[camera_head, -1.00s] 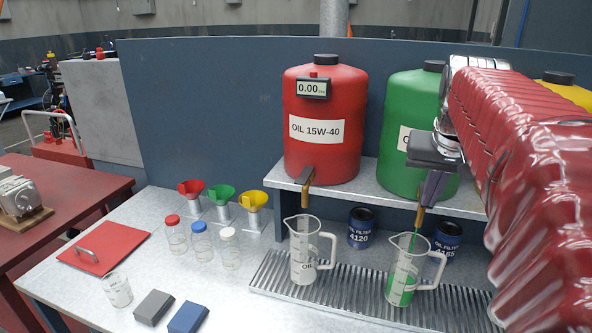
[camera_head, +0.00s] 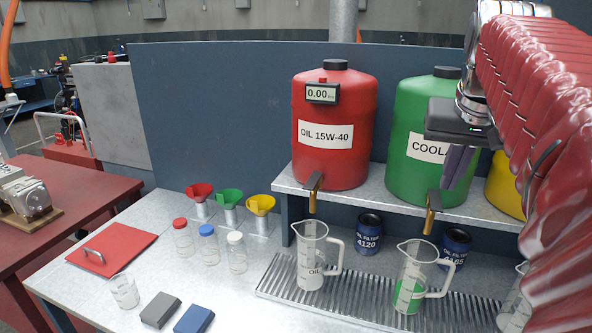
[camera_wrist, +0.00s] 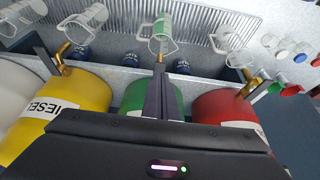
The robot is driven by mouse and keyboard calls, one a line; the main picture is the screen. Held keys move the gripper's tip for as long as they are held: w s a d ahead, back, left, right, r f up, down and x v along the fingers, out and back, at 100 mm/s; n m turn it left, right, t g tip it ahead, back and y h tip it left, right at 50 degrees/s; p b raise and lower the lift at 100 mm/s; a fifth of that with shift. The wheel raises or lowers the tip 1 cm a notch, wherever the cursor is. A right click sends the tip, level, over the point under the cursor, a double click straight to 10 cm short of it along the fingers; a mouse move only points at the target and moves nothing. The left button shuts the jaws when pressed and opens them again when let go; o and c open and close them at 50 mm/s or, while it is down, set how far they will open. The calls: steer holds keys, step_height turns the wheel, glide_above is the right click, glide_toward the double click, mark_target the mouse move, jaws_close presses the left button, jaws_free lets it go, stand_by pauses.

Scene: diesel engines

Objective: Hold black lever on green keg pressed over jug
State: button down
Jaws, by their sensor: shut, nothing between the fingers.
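The green keg (camera_head: 414,115) labelled COOLANT, its label partly hidden by my gripper, stands on the shelf. Its tap carries a black lever (camera_head: 433,199). Below the spout, a clear jug (camera_head: 416,262) stands on the ribbed tray, with green liquid in its lower part and no stream falling into it.
The red oil keg (camera_head: 334,120) stands left and a yellow keg (camera_head: 505,185) right, partly behind my arm. Another jug (camera_head: 311,262) stands under the red keg's tap on the ribbed tray (camera_head: 365,300). Oil filters (camera_head: 369,235) stand behind the jugs.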

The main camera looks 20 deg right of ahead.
steer(key=v, duration=0.6)
stand_by(0.9)
